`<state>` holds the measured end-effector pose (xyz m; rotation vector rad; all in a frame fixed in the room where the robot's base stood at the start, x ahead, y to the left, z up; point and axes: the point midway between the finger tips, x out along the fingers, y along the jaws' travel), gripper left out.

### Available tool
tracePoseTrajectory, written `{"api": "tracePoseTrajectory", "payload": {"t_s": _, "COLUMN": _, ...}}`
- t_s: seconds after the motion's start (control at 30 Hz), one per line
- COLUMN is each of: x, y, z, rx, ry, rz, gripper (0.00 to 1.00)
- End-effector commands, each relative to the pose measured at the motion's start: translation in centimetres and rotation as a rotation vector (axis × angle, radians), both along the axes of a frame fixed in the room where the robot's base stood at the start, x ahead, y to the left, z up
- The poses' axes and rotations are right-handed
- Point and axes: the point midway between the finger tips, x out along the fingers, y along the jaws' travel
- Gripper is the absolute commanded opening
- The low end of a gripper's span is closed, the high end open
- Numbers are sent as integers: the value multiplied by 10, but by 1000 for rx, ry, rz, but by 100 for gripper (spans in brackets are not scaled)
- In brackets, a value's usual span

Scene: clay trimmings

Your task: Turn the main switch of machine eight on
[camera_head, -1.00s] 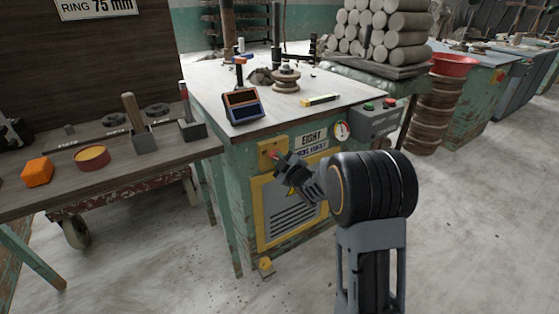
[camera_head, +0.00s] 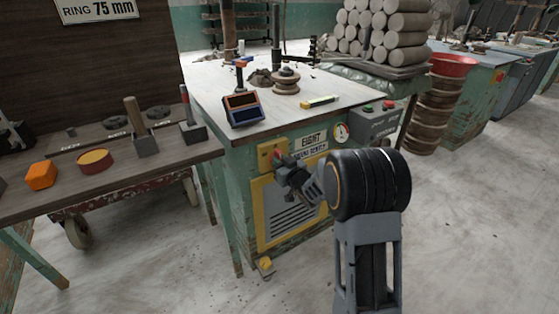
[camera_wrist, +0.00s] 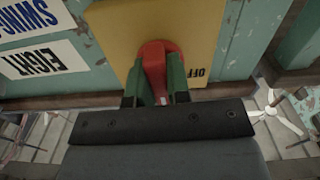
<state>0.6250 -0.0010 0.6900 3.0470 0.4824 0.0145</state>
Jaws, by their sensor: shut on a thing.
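Machine eight is the green cabinet (camera_head: 236,190) with the "EIGHT" sign (camera_head: 312,138). Its main switch is a red handle (camera_wrist: 154,60) on a yellow plate (camera_wrist: 120,25); the plate also shows in the head view (camera_head: 265,148). My gripper (camera_head: 279,160) is at this plate. In the wrist view, my gripper's (camera_wrist: 155,85) green-sided fingers lie on both sides of the red handle and are shut on it. An upside-down "OFF" label (camera_wrist: 196,73) is right of the handle there. The handle's far end is partly hidden, and I cannot tell its setting.
A dial (camera_head: 341,131) and a grey box with green and red buttons (camera_head: 377,121) sit right of the sign. A wooden bench (camera_head: 130,168) with tools stands left. The floor at right is open.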

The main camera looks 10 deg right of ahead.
Motion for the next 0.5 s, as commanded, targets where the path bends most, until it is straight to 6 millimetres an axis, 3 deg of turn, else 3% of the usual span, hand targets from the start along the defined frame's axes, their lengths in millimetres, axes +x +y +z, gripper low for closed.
{"api": "tracePoseTrajectory", "payload": {"t_s": 0.5, "x": 0, "y": 0, "z": 0, "rx": 71, "ry": 23, "rz": 0, "gripper": 0}}
